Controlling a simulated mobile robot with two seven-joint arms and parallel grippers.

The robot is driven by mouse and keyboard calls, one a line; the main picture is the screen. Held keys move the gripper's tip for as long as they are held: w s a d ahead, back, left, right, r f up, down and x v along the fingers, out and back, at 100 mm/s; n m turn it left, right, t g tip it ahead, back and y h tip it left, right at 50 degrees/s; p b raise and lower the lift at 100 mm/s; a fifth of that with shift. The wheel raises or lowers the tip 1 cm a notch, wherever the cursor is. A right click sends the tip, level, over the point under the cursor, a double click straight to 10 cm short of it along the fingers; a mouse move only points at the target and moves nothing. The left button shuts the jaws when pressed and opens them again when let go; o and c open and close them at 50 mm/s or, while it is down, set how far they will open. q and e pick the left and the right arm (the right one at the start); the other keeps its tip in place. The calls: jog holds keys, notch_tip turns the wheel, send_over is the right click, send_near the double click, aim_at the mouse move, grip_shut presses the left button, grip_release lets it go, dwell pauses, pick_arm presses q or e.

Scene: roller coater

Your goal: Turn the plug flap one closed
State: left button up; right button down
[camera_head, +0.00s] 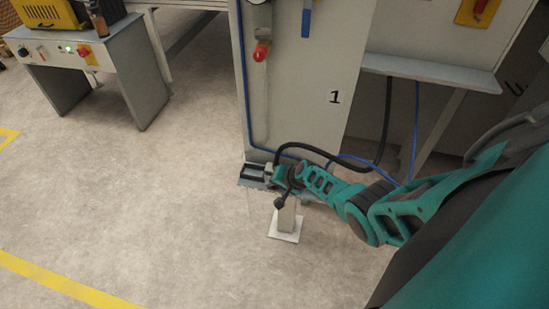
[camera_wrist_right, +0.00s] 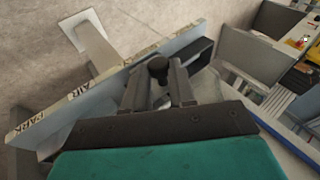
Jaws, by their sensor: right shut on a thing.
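My right gripper (camera_head: 281,176) is at the top of a small grey pedestal (camera_head: 286,222) in front of the machine cabinet marked 1. In the right wrist view its two fingers (camera_wrist_right: 159,84) are closed around a part with a round black knob (camera_wrist_right: 158,66). This part appears to be plug flap one, but its hinge and exact angle are hidden by the fingers. The pedestal carries a tilted grey panel (camera_wrist_right: 88,103) with printed labels, one reading AIR. A dark-framed piece (camera_head: 253,172) lies just left of my gripper. My left gripper is in neither view.
The cabinet (camera_head: 310,90) stands close behind, with a black hose (camera_head: 384,125) and blue lines near my right arm. A grey control bench (camera_head: 100,63) stands at the far left. The floor left of the pedestal is clear, with yellow tape (camera_head: 55,278).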

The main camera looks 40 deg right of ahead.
jog(key=shift+w+d+r+g+y, duration=0.1)
jog(key=shift+w+d+g+y, duration=0.1)
jog(key=shift+g+y, duration=0.1)
dwell(0.4)
jog(key=c, duration=0.9)
grip_release()
jog(key=shift+p+v, duration=0.75)
jog(key=shift+v, duration=5.65)
jog(key=shift+s, duration=0.1)
